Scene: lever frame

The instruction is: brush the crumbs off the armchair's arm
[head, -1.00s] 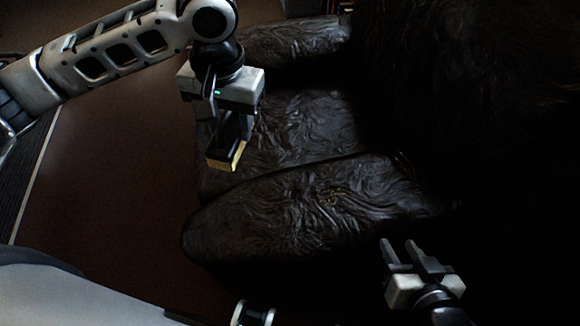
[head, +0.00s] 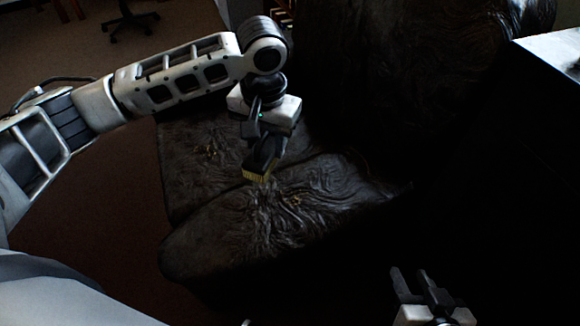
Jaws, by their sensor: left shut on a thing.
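The dark, wrinkled leather armchair (head: 190,180) fills the middle of the head view. Its near arm (head: 225,235) runs from lower left to upper right. Small yellowish specks that look like crumbs (head: 294,201) lie on top of this arm. My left gripper (head: 264,148) is shut on a brush (head: 257,172) with a dark body and yellow bristles pointing down. The brush is over the inner edge of the arm, to the left of the crumbs; I cannot tell whether it touches the leather. My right gripper (head: 413,280) is open and empty at the lower right.
More yellowish specks (head: 210,151) show on the seat. A dark block with a pale top (head: 556,50) stands at the right. An office chair base (head: 130,20) is at the back left. Brown floor (head: 80,190) lies clear left of the armchair. The right side is very dark.

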